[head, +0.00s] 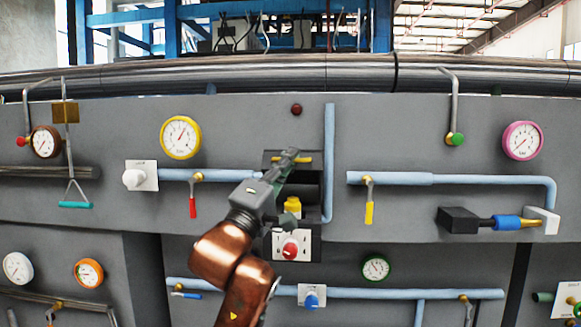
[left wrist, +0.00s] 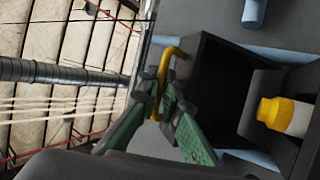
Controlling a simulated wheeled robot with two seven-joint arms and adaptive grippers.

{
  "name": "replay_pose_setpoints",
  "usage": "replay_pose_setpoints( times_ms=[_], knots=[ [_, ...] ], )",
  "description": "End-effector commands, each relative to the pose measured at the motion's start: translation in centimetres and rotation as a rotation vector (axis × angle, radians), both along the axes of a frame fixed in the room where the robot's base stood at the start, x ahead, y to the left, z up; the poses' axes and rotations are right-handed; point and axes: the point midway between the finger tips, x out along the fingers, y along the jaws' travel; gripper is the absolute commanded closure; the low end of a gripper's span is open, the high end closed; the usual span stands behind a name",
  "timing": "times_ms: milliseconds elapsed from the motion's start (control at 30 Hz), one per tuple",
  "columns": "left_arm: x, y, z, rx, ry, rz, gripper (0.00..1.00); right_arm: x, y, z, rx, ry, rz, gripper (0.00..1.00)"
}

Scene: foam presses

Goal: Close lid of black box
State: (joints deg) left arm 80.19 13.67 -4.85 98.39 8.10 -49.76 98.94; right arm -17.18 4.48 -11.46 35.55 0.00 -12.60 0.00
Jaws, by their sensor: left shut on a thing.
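The black box (head: 314,196) is on the grey wall panel, right of centre in the head view. Its black lid (head: 270,157) is up and the box is open. It also shows in the left wrist view (left wrist: 208,75). A yellow handle (head: 306,160) is on the lid; it also shows in the left wrist view (left wrist: 178,54). My left gripper (head: 291,156) is shut on this handle, and its green-padded fingers (left wrist: 164,97) lie on both sides of it. A yellow-capped item (head: 293,204) stands in the box. My right gripper is out of view.
A red-handled valve (head: 193,206) is to the left, and a yellow-handled valve (head: 369,211) to the right.

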Motion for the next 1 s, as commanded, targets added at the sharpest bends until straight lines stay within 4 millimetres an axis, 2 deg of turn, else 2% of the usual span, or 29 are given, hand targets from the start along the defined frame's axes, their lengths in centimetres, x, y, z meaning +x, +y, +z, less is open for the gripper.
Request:
replay_pose_setpoints(
  times_ms=[33, 300, 867, 900, 1000],
  knots=[
    [-0.2, -0.1, -1.1, 0.000, -0.021, -0.003, 1.00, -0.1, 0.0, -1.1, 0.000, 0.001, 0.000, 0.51],
    [-0.9, -0.1, -2.4, 0.000, -0.114, -0.002, 1.00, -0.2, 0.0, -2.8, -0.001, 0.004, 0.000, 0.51],
    [-1.2, -0.1, -2.6, 0.001, -0.146, -0.001, 1.00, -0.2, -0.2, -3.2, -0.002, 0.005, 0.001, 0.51],
    [-1.2, -0.1, -2.6, 0.001, -0.146, -0.001, 0.93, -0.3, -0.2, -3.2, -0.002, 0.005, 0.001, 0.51],
    [-1.2, -0.1, -2.6, 0.001, -0.146, -0.001, 0.86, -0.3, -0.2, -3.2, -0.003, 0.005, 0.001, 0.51]
  ],
)
